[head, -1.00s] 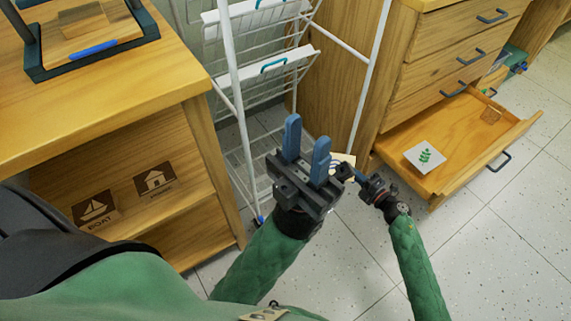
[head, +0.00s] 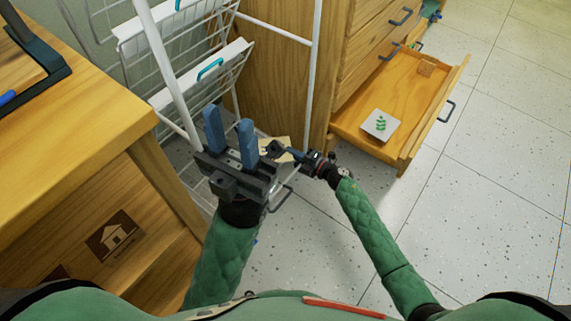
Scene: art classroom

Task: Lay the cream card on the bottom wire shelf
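The cream card (head: 284,142) is partly visible at the tips of my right gripper (head: 277,151), which appears shut on it, in front of the white wire rack (head: 166,66). My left gripper (head: 230,125) is open and empty, its two blue fingers apart and pointing up. It sits just left of the card and in front of the rack's lower part. The bottom wire shelf is mostly hidden behind my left gripper and the rack's post, so I cannot tell whether the card touches it.
A wooden cabinet (head: 270,75) stands right of the rack. Its open lower drawer (head: 405,97) holds a white card with a green leaf picture (head: 380,124). A wooden cubby unit (head: 85,130) stands at left. The floor (head: 480,210) at right is clear.

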